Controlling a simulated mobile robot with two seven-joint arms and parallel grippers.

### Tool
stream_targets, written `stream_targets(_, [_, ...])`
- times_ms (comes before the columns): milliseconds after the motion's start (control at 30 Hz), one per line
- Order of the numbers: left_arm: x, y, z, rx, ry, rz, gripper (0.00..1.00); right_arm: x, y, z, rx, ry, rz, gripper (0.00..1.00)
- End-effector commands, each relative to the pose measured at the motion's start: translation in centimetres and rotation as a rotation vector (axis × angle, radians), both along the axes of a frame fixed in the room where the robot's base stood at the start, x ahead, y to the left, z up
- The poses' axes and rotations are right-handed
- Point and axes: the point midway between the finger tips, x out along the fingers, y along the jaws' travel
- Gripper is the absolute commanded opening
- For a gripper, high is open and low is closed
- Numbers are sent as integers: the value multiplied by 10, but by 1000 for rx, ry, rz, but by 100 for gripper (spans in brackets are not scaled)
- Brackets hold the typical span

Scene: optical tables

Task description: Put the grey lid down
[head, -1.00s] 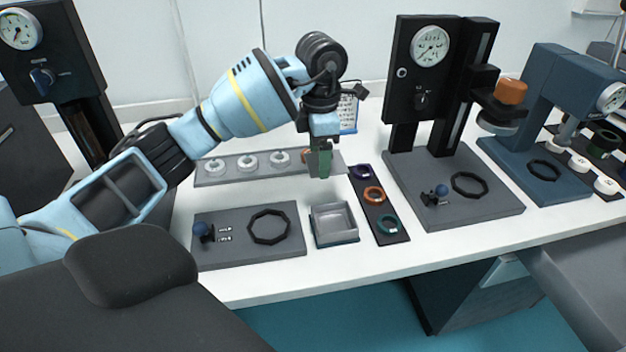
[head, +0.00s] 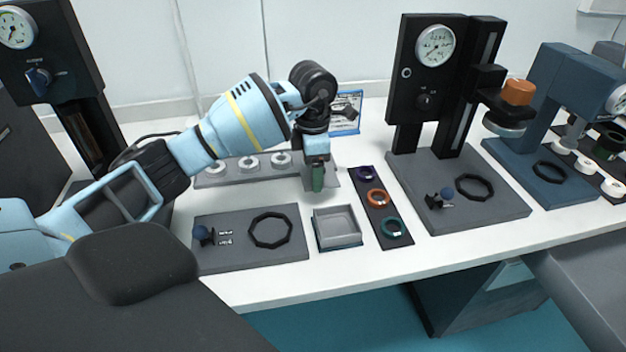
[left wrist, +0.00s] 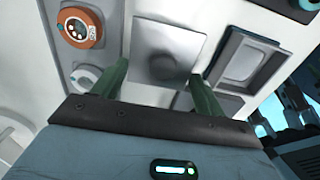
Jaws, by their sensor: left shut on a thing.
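My left gripper (head: 318,187) is over the white table, behind the small open grey box (head: 340,243) and in front of the grey rack. In the left wrist view my left gripper (left wrist: 162,72) has its green fingers on either side of the square grey lid (left wrist: 168,42) and is shut on it. The lid looks flat and plain. In the head view I cannot make the lid out clearly, nor tell its height above the table. The open box also shows to the right of the lid in the left wrist view (left wrist: 222,62). My right gripper is not in view.
The rack (head: 216,179) holds several white round pieces. An orange round piece (left wrist: 80,25) is close to the lid. A dark strip (head: 369,202) with purple, orange and green rings lies right of the box. A gauge press (head: 425,95) stands further right.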

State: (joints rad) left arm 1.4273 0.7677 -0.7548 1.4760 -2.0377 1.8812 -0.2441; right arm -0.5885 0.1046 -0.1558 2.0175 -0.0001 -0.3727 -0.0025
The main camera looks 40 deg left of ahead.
Motion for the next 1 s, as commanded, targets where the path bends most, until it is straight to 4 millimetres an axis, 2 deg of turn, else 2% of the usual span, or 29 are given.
stream_targets(167, [0,0,-6,0,1,0,49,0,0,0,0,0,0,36])
stream_targets(400, [-1,0,-35,-1,2,0,49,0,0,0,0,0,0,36])
stream_targets(833, [0,0,-41,0,1,0,49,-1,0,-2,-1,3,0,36])
stream_targets(867, [0,0,-41,1,1,0,74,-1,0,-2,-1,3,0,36])
stream_targets(900, [0,0,-41,1,1,0,80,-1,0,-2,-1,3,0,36])
stream_targets(1000, [0,0,-41,1,1,0,81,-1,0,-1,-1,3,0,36])
